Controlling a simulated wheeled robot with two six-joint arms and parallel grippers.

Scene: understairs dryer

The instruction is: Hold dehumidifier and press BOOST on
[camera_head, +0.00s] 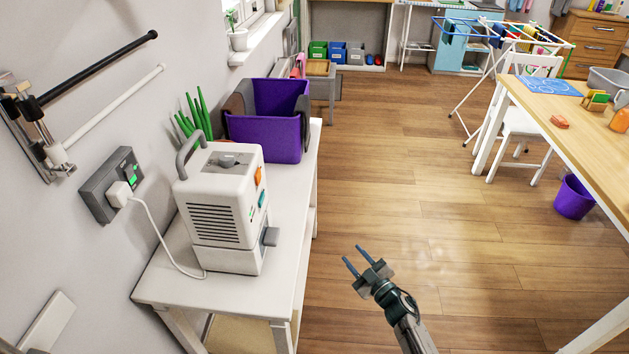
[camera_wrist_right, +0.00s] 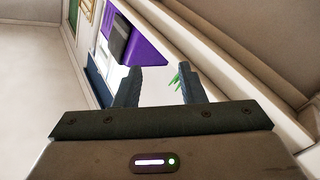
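The white dehumidifier (camera_head: 225,205) stands upright on a white side table, with a grey carry handle on top and side vents. Its right face has an orange part (camera_head: 258,176), a teal part (camera_head: 262,198) and a grey knob-like part (camera_head: 270,237); I cannot read which is BOOST. My right gripper (camera_head: 356,259) is open and empty, over the floor to the right of the table, apart from the dehumidifier. Its two fingers also show spread in the right wrist view (camera_wrist_right: 160,88). My left gripper is not in view.
A purple bin (camera_head: 276,150) and a green spiky plant (camera_head: 195,117) stand behind the dehumidifier on the white table (camera_head: 166,287). A white cord runs to a wall socket (camera_head: 112,186). The wooden floor (camera_head: 400,170) is clear; a wooden table (camera_head: 540,112) stands right.

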